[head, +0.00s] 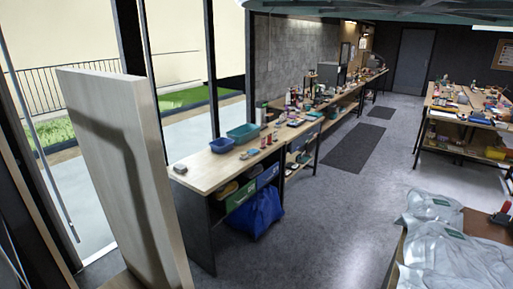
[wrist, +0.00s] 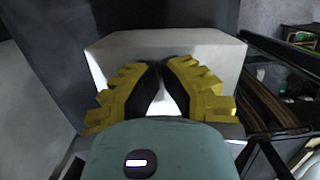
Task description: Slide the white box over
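In the wrist view, a white box (wrist: 222,62) lies straight ahead of my gripper, with a pale top and front face showing. My gripper (wrist: 163,67) has yellow, ridged fingers with black inner sides. Its fingertips are nearly together, with a narrow gap between them and nothing seen held. The fingers cover the middle and lower part of the box's front. I cannot tell whether the tips touch the box. In the head view I cannot make out my gripper or the white box.
A tall pale panel (head: 125,165) blocks the head view's left side. A workbench (head: 208,172) carries blue and green bins, with a blue bag (head: 255,212) below. Another bench (head: 465,118) stands right. Dark slatted items (wrist: 275,95) lie right of the box.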

